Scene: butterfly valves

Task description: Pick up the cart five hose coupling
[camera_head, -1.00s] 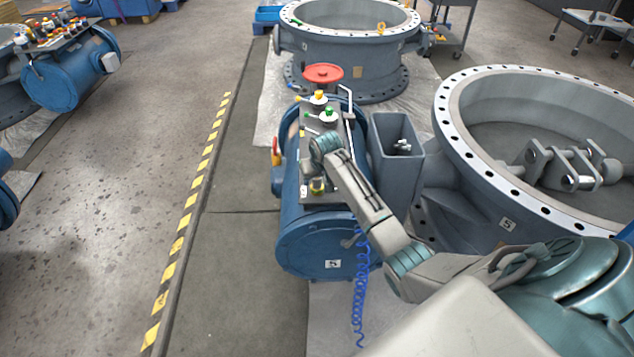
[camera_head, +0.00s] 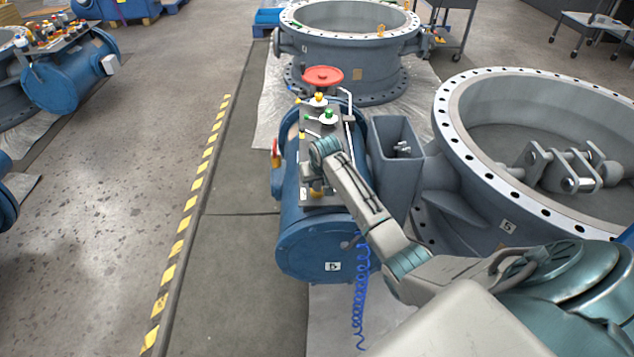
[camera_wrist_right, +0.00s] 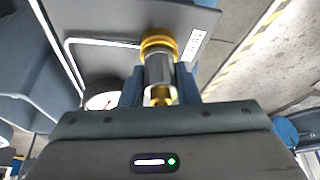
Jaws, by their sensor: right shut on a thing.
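The hose coupling (camera_wrist_right: 159,68), a steel barrel with brass ends, is between the two fingers of my right gripper (camera_wrist_right: 160,88) in the right wrist view. The fingers are shut on its barrel. Its far brass end is over the grey top plate of cart five; I cannot tell whether it touches the plate. In the head view, cart five (camera_head: 312,248) is a blue tank with a number label on its end. My right gripper (camera_head: 316,186) is over the near part of its top plate and mostly hides the coupling. My left gripper is not in view.
A grey bin (camera_head: 397,165) and large valve ring (camera_head: 462,165) are on the right. A blue coiled hose (camera_head: 361,300) hangs in front.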

